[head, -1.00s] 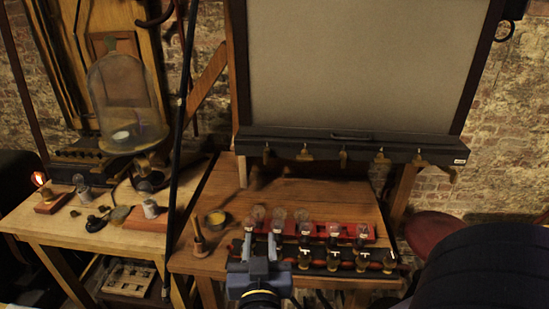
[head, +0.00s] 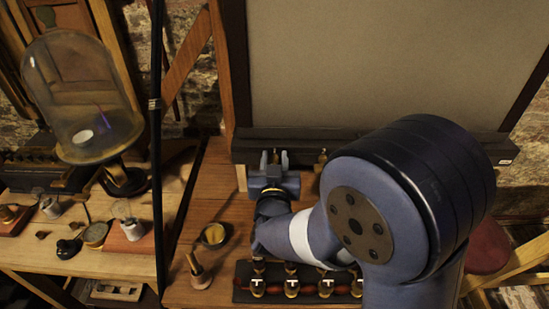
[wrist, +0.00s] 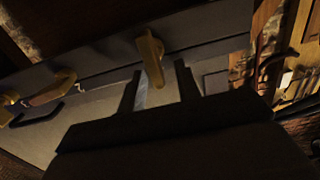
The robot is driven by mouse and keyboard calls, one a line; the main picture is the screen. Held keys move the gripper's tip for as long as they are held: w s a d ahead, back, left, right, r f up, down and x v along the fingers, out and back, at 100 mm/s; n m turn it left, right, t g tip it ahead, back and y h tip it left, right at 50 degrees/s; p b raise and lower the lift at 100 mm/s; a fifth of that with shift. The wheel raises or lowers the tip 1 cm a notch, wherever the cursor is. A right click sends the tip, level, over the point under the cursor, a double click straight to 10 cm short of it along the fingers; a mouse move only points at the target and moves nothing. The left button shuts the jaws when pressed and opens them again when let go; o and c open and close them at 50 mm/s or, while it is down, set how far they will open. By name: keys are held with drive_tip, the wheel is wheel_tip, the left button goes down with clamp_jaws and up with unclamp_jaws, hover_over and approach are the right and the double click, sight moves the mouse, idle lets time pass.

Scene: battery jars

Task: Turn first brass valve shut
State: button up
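Small brass valves hang from a dark rail (head: 400,143) under the large grey panel. In the wrist view one brass valve (wrist: 152,58) hangs down in line with the gap between my fingers, its lower end level with the fingertips. Whether it is fully between them in depth I cannot tell. My gripper (head: 274,157) is open at the left part of the rail, and its fingers also show in the wrist view (wrist: 158,70). In the head view the gripper hides that valve, and another brass valve (head: 322,157) shows just to its right.
Further brass valves (wrist: 52,88) sit to the left in the wrist view. A glass dome (head: 78,95) stands further left.

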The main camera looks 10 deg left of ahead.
drive_tip(key=shift+c, duration=0.5)
clamp_jaws()
drive_tip(key=shift+f+m+b, duration=0.2)
drive_tip(key=shift+m+b, duration=0.2)
drive_tip(key=shift+b, duration=0.35)
drive_tip(key=m+b, duration=0.1)
drive_tip(key=b, duration=0.2)
drive_tip(key=shift+w+d+f+m, duration=0.15)
drive_tip(key=shift+d+m, duration=0.1)
drive_tip(key=shift+m, duration=0.15)
drive_tip(key=m+b, duration=0.1)
drive_tip(key=b, duration=0.1)
drive_tip(key=m+b, duration=0.2)
drive_tip(key=d+m+b, duration=0.1)
drive_tip(key=b, duration=0.2)
drive_tip(key=shift+f+m, duration=0.25)
drive_tip(key=shift+m, duration=0.05)
drive_tip(key=m+b, duration=0.3)
drive_tip(key=f+m+b, duration=0.1)
drive_tip(key=m+b, duration=0.3)
drive_tip(key=d+m+b, duration=0.1)
drive_tip(key=m+b, duration=0.2)
drive_tip(key=b, duration=0.1)
drive_tip(key=shift+w+f+m, duration=0.15)
drive_tip(key=shift+f+m, duration=0.05)
drive_tip(key=shift+m, duration=0.2)
drive_tip(key=shift+o, duration=0.5)
unclamp_jaws()
